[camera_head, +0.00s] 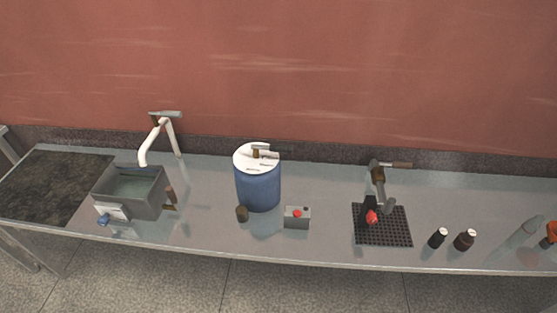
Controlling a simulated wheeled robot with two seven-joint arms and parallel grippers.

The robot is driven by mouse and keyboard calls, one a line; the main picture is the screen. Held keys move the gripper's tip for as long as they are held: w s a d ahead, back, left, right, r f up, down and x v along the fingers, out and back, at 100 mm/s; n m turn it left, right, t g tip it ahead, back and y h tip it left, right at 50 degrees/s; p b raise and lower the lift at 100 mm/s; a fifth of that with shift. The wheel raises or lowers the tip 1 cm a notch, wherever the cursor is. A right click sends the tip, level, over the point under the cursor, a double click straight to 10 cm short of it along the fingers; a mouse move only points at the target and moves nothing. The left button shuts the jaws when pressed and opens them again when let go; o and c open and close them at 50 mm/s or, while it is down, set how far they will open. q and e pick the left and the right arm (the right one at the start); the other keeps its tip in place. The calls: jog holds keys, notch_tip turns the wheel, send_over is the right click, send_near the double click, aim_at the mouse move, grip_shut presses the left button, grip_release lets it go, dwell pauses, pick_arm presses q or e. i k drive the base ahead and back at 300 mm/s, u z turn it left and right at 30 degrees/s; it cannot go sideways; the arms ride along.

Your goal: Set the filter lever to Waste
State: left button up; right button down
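No lever marked filter or Waste is legible, so I cannot tell which part is the filter lever. A blue drum (258,188) with a white lid stands mid-table, with a small brown-and-grey lever-like fitting (262,151) on top. At right, a grey tap (378,183) has a brown-tipped handle (398,165) pointing right. A white bent spout (150,142) at left has a flat grey-brown top piece (164,115). Neither of my grippers is in view.
A red wall (300,70) stands behind.

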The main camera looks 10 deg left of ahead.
aim_at(273, 148)
jog(key=k, duration=0.3)
jog(key=u, duration=1.2)
jog(key=i, duration=0.85)
jog(key=z, duration=2.2)
